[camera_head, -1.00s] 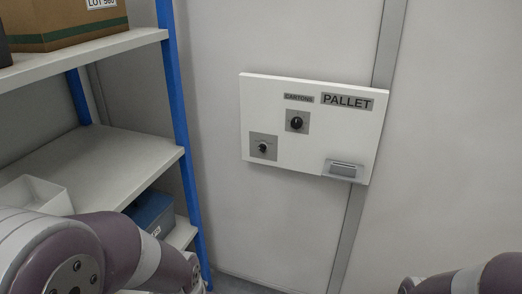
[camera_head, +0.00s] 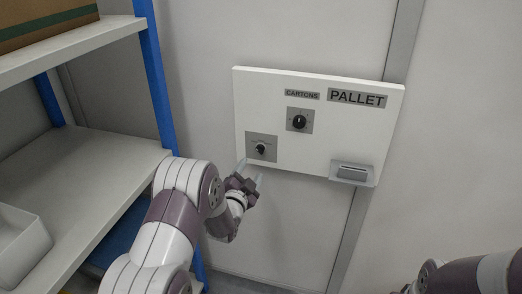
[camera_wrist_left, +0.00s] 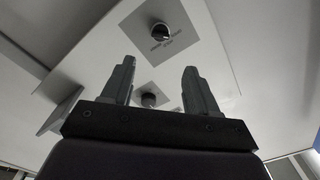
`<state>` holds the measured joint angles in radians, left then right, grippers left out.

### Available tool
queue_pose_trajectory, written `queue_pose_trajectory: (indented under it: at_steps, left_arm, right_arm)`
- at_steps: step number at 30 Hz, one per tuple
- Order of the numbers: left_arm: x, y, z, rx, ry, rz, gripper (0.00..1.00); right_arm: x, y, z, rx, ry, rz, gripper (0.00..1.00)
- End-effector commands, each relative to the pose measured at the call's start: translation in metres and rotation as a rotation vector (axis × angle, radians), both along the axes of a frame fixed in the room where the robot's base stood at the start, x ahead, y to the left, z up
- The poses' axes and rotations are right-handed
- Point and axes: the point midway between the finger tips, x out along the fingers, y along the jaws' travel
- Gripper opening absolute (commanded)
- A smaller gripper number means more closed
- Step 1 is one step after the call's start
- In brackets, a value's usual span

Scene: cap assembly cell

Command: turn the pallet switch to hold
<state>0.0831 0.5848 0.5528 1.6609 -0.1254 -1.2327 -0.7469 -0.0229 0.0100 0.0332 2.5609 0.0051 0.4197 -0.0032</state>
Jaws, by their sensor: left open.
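The white control panel (camera_head: 320,145) marked PALLET is fixed to the wall. The pallet switch is likely the small black knob (camera_head: 261,149) on the grey plate at its lower left; its marks are too small to read. It shows large at the top of the left wrist view (camera_wrist_left: 160,32), beyond the fingertips. My left gripper (camera_head: 252,174) is open and empty, just below this knob and apart from it. In the left wrist view the open fingers (camera_wrist_left: 158,80) show a second knob between them. My right gripper is out of view; only its arm shows.
A round black dial (camera_head: 299,122) under the CARTONS label sits up and right of the switch. A grey holder (camera_head: 352,172) sticks out at the panel's lower right. A shelf with a blue post (camera_head: 160,80) and a white bin (camera_head: 22,235) stands at left.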

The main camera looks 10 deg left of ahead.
Motion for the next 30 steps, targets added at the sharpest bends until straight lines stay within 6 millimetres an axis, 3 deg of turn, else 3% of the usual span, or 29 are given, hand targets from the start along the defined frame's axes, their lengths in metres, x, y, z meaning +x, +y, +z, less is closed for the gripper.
queue_pose_trajectory:
  at_steps: [6,10,16,24,29,30]
  left_arm:
    - [0.058,-0.002,0.003,-0.002,0.001,0.001,0.59]
    - [0.082,-0.003,0.002,-0.002,0.001,0.001,0.59]
    - [0.099,-0.003,0.001,-0.003,0.002,0.001,0.59]
    - [0.1,-0.003,0.001,-0.004,0.002,0.001,0.59]
    - [0.1,-0.003,0.001,-0.004,0.002,0.001,0.07]
    - [0.1,-0.003,0.001,-0.004,0.002,0.001,0.03]
  right_arm:
    - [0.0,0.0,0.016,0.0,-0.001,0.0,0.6]
    - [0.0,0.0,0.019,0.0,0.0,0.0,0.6]
    - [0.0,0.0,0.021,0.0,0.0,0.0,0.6]
    - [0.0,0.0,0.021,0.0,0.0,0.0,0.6]
    - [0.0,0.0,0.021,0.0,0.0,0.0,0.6]
    - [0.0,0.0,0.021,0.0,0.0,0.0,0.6]
